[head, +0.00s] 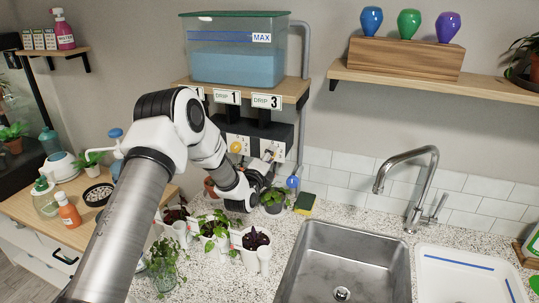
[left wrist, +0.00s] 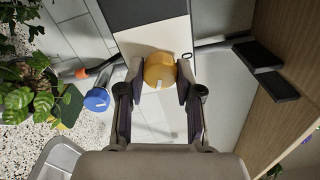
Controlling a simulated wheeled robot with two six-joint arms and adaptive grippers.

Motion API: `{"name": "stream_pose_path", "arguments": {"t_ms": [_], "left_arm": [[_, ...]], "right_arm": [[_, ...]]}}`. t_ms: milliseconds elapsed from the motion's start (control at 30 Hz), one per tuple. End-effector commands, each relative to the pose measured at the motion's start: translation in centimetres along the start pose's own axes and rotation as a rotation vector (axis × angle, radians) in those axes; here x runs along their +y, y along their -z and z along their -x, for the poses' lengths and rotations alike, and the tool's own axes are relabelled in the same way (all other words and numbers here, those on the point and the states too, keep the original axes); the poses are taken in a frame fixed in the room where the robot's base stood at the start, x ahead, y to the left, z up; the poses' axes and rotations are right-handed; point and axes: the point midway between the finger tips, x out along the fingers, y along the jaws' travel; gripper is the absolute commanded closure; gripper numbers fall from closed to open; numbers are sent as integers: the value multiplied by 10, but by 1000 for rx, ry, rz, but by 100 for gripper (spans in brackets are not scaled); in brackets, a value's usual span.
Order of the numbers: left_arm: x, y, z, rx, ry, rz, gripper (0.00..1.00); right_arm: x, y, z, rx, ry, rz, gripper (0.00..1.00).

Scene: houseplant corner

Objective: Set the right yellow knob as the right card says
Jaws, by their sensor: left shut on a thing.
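The right card (head: 267,101) reads "DRIP 3" and hangs on the shelf edge. Below it is the dark box with pale dial plates. In the left wrist view, the right yellow knob (left wrist: 159,69) sits between the fingers of my left gripper (left wrist: 157,90), which is shut on it. A small white mark shows on the knob. In the head view, my left gripper (head: 266,165) reaches the right dial plate, and my arm and fingers hide most of the knob and its scale there.
The left yellow knob (head: 235,147) is beside it, under the "DRIP 1" card (head: 227,96). Below stand potted plants (head: 272,198) and a blue knob (head: 293,182). A water tank (head: 237,65) sits above on the shelf. The sink (head: 345,262) lies to the right.

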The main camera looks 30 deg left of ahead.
Motion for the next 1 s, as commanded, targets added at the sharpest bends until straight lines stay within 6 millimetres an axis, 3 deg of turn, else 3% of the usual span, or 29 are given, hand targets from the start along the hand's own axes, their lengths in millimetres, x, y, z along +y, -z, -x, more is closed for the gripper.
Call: {"name": "stream_pose_path", "arguments": {"t_ms": [300, 767, 800, 833, 867, 1000], "left_arm": [[-5, -3, -2, -4, 11, -106, 100], [-6, -3, -2, -5, 13, -119, 100], [-6, -3, -2, -5, 13, -119, 55], [-6, -3, -2, -5, 13, -119, 44], [-6, -3, -2, -5, 12, -119, 40], [-4, -2, -2, -2, 8, -119, 40]], "right_arm": [[0, 0, 5, 0, 0, 0, 60], [0, 0, 6, 0, 0, 0, 60], [0, 0, 6, 0, 0, 0, 60], [0, 0, 6, 0, 0, 0, 60], [0, 0, 6, 0, 0, 0, 60], [0, 0, 6, 0, 0, 0, 60]]}}
